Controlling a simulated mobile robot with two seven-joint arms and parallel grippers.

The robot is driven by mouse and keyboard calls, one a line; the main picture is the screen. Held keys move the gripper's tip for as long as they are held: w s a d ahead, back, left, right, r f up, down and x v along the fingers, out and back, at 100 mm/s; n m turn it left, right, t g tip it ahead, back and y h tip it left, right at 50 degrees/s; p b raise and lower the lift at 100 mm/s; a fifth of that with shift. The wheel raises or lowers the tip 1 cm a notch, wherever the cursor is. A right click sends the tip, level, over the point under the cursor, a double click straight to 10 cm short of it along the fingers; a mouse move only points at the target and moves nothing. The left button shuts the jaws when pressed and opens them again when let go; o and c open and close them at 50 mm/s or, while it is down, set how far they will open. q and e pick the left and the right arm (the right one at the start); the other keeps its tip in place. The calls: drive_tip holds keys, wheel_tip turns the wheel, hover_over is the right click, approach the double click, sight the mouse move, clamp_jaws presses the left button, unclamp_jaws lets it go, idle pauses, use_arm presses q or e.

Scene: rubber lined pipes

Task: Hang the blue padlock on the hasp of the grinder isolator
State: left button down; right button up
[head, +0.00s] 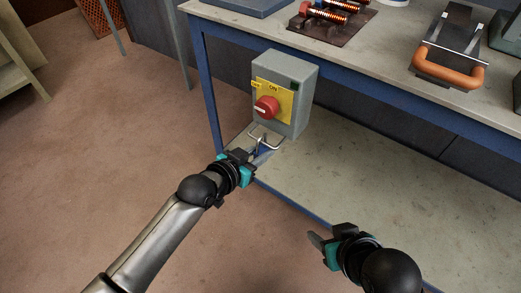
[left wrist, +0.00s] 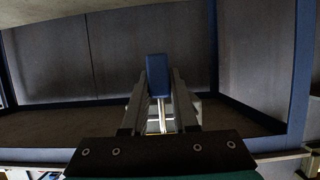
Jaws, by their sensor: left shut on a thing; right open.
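The grinder isolator (head: 297,78) is a grey box with a red knob on a yellow plate, at the front left of the bench. A bent metal wire piece (head: 262,132), seemingly the hasp, shows just below it. My left gripper (head: 264,154) is shut on the blue padlock, right by this wire piece. The padlock body (left wrist: 157,75) shows between the fingers in the left wrist view, with a thin bright bar below it. I cannot tell whether the shackle is on the hasp. My right gripper (head: 318,241) is open and empty at the lower right.
The bench top (head: 375,50) holds a dark plate with copper-coloured coils (head: 330,14) and a grey tool with an orange handle (head: 450,67). A blue bench leg (head: 208,80) stands left of the isolator. The lower shelf (head: 370,175) is bare to the right.

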idle(0.3)
use_arm(q)
drive_tip(key=c, duration=0.6)
unclamp_jaws()
